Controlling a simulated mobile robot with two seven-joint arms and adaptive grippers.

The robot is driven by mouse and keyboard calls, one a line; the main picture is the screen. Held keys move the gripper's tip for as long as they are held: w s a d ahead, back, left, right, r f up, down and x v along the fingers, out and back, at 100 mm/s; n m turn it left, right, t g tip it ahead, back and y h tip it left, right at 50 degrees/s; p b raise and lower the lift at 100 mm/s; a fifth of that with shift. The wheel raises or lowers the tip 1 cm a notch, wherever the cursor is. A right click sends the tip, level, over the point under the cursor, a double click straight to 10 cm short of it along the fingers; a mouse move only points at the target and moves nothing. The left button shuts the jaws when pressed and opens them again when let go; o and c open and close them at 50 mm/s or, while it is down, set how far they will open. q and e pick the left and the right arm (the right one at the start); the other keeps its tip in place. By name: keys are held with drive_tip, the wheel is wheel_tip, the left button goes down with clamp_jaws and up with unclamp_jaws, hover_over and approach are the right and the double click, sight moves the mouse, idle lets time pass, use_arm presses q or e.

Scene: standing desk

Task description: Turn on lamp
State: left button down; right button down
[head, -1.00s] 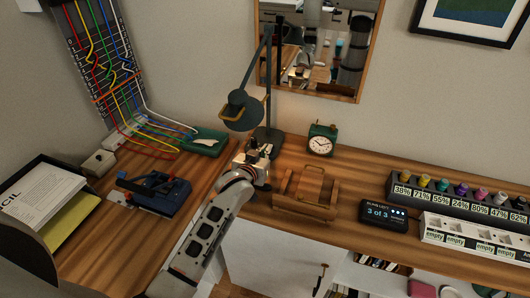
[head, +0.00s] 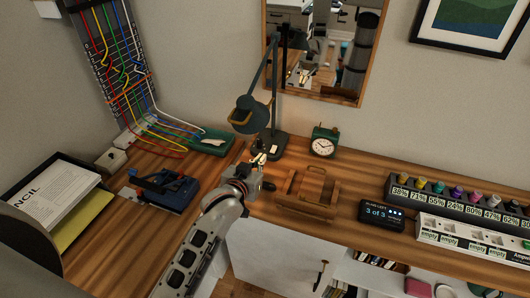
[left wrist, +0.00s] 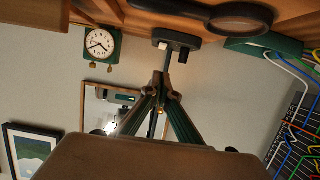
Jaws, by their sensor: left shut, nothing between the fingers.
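The dark desk lamp (head: 250,116) stands at the back of the desk, its shade tilted downward; no glow shows. Its dark base (head: 278,142) carries a small pale switch (head: 274,149). The base also shows in the upside-down left wrist view (left wrist: 198,41), with a white part and a dark part on it. My left gripper (head: 258,158) is shut and empty, just in front of the base. In the left wrist view its fingertips (left wrist: 163,76) meet in front of the lamp's post, apparently short of the base. My right gripper is not in view.
A green clock (head: 324,141) stands right of the lamp. A wooden holder (head: 307,191) is right of my gripper. A dark magnifier-like object (left wrist: 240,18) lies on the desk near the base. A blue tool (head: 160,190) and wired board (head: 112,65) are left.

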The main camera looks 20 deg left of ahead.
use_arm(q)
drive_tip(key=shift+s, duration=0.5)
drive_tip(key=s+a+f+m+g+y, duration=0.2)
drive_tip(key=s+a, duration=0.3)
drive_tip(key=s, duration=0.4)
drive_tip(key=s+a+f+m+g+y, duration=0.1)
drive_tip(key=s+a+m+g, duration=0.3)
drive_tip(key=s, duration=0.6)
drive_tip(key=s+a+f+m+g+y, duration=0.1)
drive_tip(key=s+a+f+y, duration=0.1)
drive_tip(key=s+a, duration=0.55)
drive_tip(key=d+f+n+t+h, duration=0.2)
drive_tip(key=d+f+h, duration=0.4)
drive_tip(key=d+f, duration=0.9)
drive_tip(key=shift+s+d+f+n+t, duration=0.35)
drive_tip(key=shift+f+n+t, duration=0.1)
drive_tip(key=shift+n, duration=0.25)
